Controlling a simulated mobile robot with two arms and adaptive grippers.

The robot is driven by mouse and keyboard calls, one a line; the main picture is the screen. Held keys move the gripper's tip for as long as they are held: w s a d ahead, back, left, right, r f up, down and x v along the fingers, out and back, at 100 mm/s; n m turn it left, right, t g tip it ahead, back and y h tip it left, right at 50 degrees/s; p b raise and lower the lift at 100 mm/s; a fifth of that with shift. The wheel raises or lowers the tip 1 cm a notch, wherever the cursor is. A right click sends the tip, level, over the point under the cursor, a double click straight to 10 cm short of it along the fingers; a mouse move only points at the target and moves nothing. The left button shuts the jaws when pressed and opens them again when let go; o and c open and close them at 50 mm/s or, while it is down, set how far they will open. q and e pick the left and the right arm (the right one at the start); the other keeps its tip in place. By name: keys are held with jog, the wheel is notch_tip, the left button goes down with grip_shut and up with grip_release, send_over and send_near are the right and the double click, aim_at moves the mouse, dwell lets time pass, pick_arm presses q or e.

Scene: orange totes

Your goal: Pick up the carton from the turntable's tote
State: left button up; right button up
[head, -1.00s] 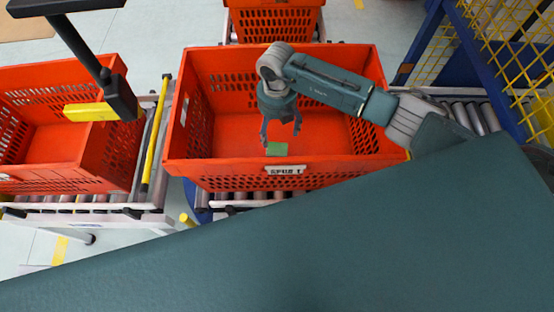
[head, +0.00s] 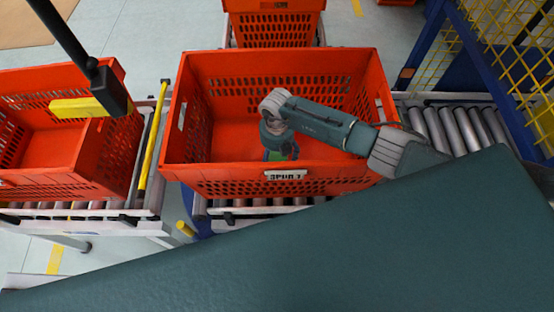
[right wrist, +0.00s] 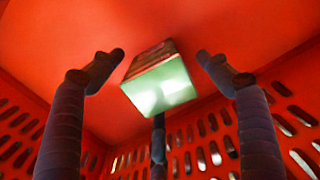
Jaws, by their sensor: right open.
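The carton is a small box with a pale green top and a brownish side. In the right wrist view the carton (right wrist: 160,85) sits on the red-orange tote floor between the spread fingers of my right gripper (right wrist: 160,72). No finger clearly touches it. In the head view my right gripper (head: 280,152) reaches down inside the middle tote (head: 215,180), near its front wall. The right gripper is open. My left gripper is not in view.
Another orange tote (head: 60,180) stands on the left conveyor, and one more (head: 272,28) is behind the middle tote. Rollers (head: 455,128) and a yellow mesh fence (head: 500,50) are on the right. The middle tote's walls closely surround my right gripper; its left part is empty.

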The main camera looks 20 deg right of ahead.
jog(key=shift+f, duration=0.5)
jog(key=shift+c, duration=0.6)
jog(key=c, duration=1.3)
jog(key=shift+r, duration=0.1)
jog(key=shift+c, duration=0.9)
jog(key=shift+w+r, duration=0.1)
